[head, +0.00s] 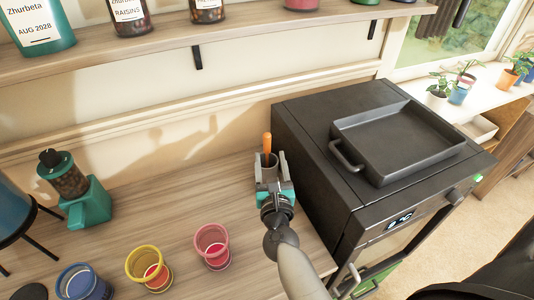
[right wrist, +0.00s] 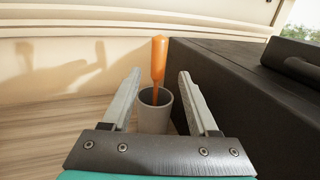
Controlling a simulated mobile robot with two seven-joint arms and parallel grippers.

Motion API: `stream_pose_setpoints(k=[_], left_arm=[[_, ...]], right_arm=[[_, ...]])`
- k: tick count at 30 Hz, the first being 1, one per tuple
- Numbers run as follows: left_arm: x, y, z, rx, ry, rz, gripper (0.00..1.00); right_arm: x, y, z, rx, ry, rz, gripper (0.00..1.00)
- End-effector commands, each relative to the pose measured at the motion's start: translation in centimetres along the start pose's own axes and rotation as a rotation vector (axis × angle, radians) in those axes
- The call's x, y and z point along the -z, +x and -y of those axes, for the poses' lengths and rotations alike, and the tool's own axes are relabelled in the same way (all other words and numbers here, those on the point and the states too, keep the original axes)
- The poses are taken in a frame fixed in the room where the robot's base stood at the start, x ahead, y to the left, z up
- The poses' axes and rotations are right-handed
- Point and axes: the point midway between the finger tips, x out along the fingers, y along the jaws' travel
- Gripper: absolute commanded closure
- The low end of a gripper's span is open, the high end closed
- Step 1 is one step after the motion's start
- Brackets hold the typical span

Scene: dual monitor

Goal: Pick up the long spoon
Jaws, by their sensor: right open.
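The long spoon stands upright in a grey cup, with its orange handle (head: 267,143) sticking up above the rim; the handle also shows in the right wrist view (right wrist: 158,58). The spoon's lower end is hidden inside the cup (right wrist: 154,118). My right gripper (head: 269,157) is open, just in front of the cup. In the right wrist view its two fingers (right wrist: 159,75) point forward, one on each side of the handle, and nothing is gripped. My left gripper is not in view.
A dark oven (head: 310,130) with a black tray (head: 400,145) on top stands close to the right of the cup. Pink (head: 212,246), yellow (head: 148,268) and blue (head: 83,283) cups and a teal grinder (head: 88,207) stand to the left. A shelf (head: 200,45) runs above.

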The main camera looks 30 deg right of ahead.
Motion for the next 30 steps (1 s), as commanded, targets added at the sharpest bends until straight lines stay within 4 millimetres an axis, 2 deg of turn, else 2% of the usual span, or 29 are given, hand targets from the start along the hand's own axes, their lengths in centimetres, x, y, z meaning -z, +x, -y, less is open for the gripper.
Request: stream_pose_setpoints(k=[5, 15, 24, 25, 30], left_arm=[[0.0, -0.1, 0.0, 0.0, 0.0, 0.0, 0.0], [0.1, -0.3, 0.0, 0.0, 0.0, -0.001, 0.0], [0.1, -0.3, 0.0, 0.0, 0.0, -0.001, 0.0], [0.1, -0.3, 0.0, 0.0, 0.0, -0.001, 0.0], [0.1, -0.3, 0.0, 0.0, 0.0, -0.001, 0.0]], right_arm=[[-0.1, 1.0, -0.1, 0.0, 0.0, 0.001, 0.4], [-0.2, 5.0, -0.3, -0.001, -0.001, 0.001, 0.4], [-0.2, 5.4, -0.3, -0.001, -0.001, 0.0, 0.4], [-0.2, 5.4, -0.3, -0.001, -0.001, 0.0, 0.41], [-0.2, 5.4, -0.3, -0.001, -0.001, 0.0, 0.6]])
